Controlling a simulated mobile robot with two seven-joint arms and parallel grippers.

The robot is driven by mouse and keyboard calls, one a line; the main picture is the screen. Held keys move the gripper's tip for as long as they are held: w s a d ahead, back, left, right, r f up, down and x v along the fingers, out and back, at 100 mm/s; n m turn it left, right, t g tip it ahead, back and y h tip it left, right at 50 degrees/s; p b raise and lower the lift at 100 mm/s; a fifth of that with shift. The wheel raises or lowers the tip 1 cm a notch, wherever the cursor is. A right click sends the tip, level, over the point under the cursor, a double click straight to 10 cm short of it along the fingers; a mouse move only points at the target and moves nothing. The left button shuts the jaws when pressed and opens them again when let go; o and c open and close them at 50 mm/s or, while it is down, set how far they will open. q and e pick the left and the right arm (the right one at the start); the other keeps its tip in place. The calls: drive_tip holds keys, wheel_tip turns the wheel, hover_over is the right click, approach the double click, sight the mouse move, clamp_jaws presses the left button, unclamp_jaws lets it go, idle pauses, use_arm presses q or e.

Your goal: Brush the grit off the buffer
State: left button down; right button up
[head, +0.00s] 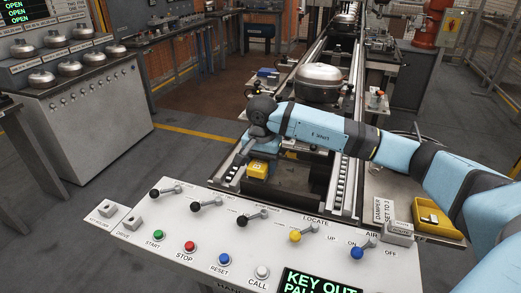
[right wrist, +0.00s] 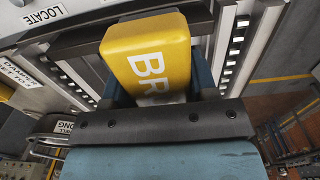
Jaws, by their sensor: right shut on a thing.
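My right gripper (head: 262,152) reaches in from the right over the near end of the conveyor and is shut on a yellow block-shaped brush (head: 258,169). In the right wrist view the brush (right wrist: 150,55) shows large white letters starting "BR" and sits between the gripper's fingers (right wrist: 158,92). The brush is low between the two roller rails, just beyond the control panel. I cannot tell whether it touches anything below. The buffer and any grit on it cannot be made out; the brush and arm cover that area. My left gripper is out of view.
A control panel (head: 205,232) with levers and coloured buttons spans the front. A yellow tray (head: 437,221) and a "DAMPER SET TO 3" sign (head: 378,212) stand at right. A round metal compressor (head: 318,80) sits farther up the conveyor. Open floor (head: 140,165) lies left.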

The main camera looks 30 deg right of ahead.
drive_tip(key=shift+r+p, duration=0.7)
drive_tip(key=shift+r, duration=0.95)
